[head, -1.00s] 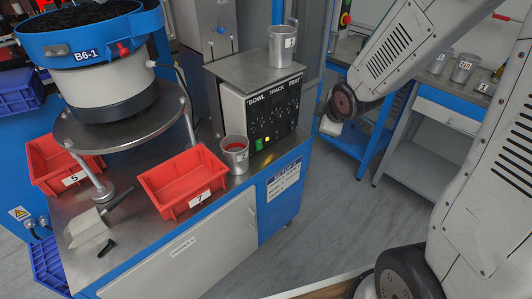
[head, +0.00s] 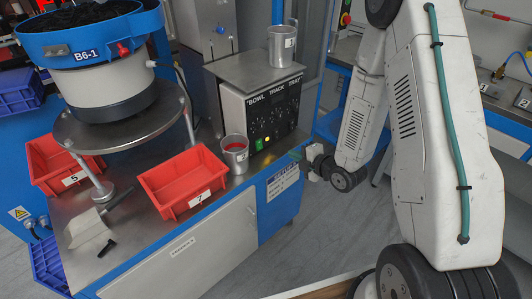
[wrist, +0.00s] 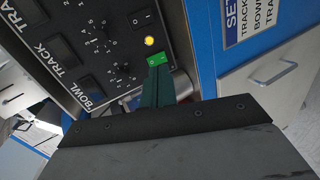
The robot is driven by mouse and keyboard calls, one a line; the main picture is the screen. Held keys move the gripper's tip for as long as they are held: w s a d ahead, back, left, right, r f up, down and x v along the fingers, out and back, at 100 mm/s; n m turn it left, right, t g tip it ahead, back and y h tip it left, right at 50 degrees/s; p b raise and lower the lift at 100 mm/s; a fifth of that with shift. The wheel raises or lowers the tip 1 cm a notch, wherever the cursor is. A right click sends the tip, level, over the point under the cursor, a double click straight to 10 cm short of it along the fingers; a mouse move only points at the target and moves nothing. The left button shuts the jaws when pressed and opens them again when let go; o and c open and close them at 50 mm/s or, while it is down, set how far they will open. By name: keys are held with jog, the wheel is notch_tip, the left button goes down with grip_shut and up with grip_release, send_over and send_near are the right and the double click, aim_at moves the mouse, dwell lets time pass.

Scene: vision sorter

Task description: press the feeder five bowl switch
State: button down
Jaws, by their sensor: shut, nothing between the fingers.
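The control box (head: 262,110) stands on the bench, with columns marked BOWL, TRACK and TRAY on its dark front panel (wrist: 85,40). A green rocker switch (head: 258,144) is low on the panel under the BOWL column, beside a lit yellow lamp (head: 267,138). Both also show in the wrist view, the green switch (wrist: 160,59) just past my fingertips and the lamp (wrist: 150,40) above it. My gripper (head: 294,153) is shut and empty, to the right of the switch and apart from it in the head view. Its dark green fingers (wrist: 157,72) point at the switch.
A metal cup (head: 235,155) stands on the bench close left of the green switch. Another cup (head: 281,46) stands on top of the box. Red bins (head: 182,182) and a bowl feeder (head: 95,60) marked B6-1 are further left. A black rocker switch (wrist: 140,18) is near the lamp.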

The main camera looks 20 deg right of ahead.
aim_at(260, 149)
jog(key=shift+s+a+f+n+t+y, duration=0.2)
jog(key=shift+s+f+n+t+y, duration=0.15)
jog(key=shift+s+f, duration=0.25)
jog(key=shift+s+a+f+n+t+y, duration=0.3)
jog(key=shift+s+f+y, duration=0.15)
jog(key=shift+s, duration=0.1)
jog(key=shift+s+a+f+n+t+y, duration=0.15)
jog(key=shift+s+f+n+t+y, duration=0.15)
jog(key=shift+s+f, duration=0.3)
jog(key=x, duration=1.4)
jog(key=shift+w+d+r, duration=0.1)
jog(key=shift+w, duration=0.2)
jog(key=shift+s, duration=0.1)
jog(key=s+d+f, duration=0.2)
jog(key=s+d, duration=0.4)
jog(key=s, duration=0.6)
jog(key=shift+s, duration=0.15)
